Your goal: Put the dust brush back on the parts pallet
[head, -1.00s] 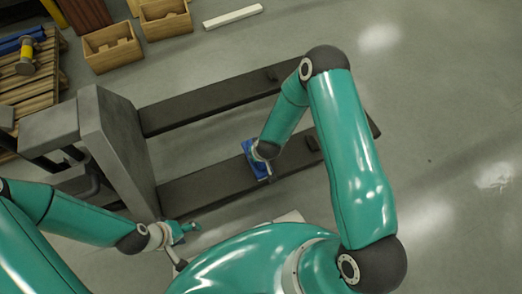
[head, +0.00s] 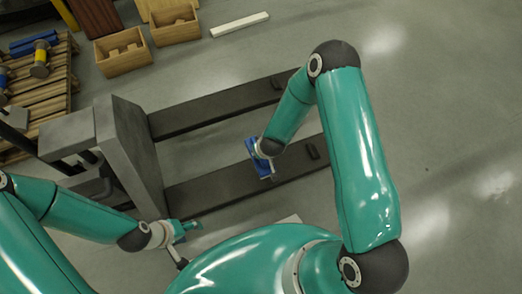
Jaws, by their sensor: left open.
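The parts pallet (head: 62,92), of wooden slats, is at the upper left and partly cut off by the picture edge. I cannot make out the dust brush. My left gripper (head: 186,230) is open, low at the left of the picture and far from the pallet; a thin dark part shows below it. My right arm reaches down over the dark forks, and its right gripper (head: 262,166) shows as a small blue and grey shape. I cannot tell whether its jaws are open or whether it holds anything.
A grey fork carriage (head: 128,150) with two long dark forks (head: 215,115) lies between my arms and the pallet. Blue items (head: 35,42) and a yellow-banded cylinder (head: 40,62) are on the pallet. Wooden boxes (head: 123,55) and a white bar (head: 240,24) lie behind. The right floor is clear.

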